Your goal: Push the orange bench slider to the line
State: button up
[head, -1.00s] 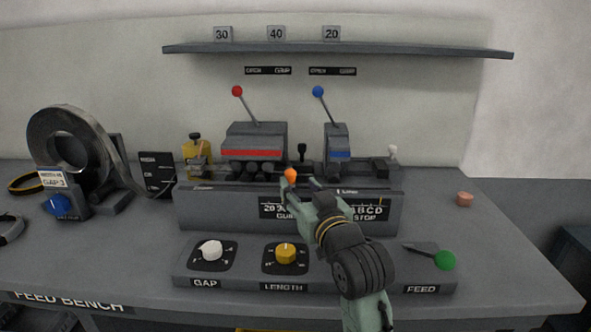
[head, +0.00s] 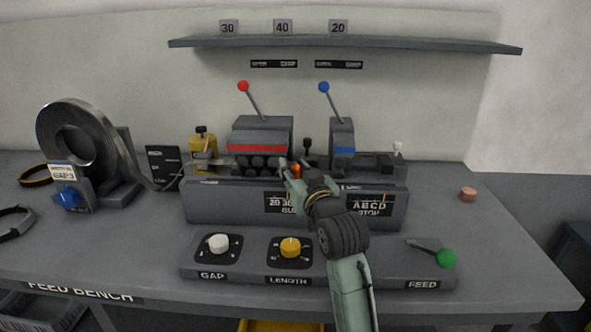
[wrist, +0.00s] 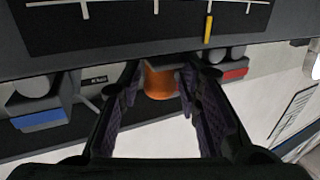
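In the wrist view the knob (wrist: 160,82) sits between my two fingers. My gripper (head: 290,167) reaches in from the front right, its fingers apart on either side of the knob. In the wrist view my gripper (wrist: 160,85) looks open; I cannot tell whether a finger touches the knob. A dark scale plate with white ticks shows there, with one yellow mark (wrist: 208,30) right of the knob. My arm hides part of the machine's front labels.
A red lever (head: 243,87) and a blue lever (head: 324,87) rise behind the knob. A panel in front holds a white GAP dial (head: 219,243), a yellow LENGTH dial (head: 290,247) and a green FEED handle (head: 446,258). A metal coil (head: 78,145) stands at left. The right bench top is mostly clear.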

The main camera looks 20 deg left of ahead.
aim_at(341, 184)
grip_shut()
dwell(0.4)
jog(key=w+d, duration=0.1)
jog(key=d, duration=0.2)
jog(key=w+d+b, duration=0.1)
jog(key=d, duration=0.3)
jog(key=w+d+b, duration=0.1)
jog(key=d, duration=0.2)
jog(key=shift+d, duration=0.25)
jog(key=shift+o, duration=1.8)
grip_release()
jog(key=shift+a, duration=0.15)
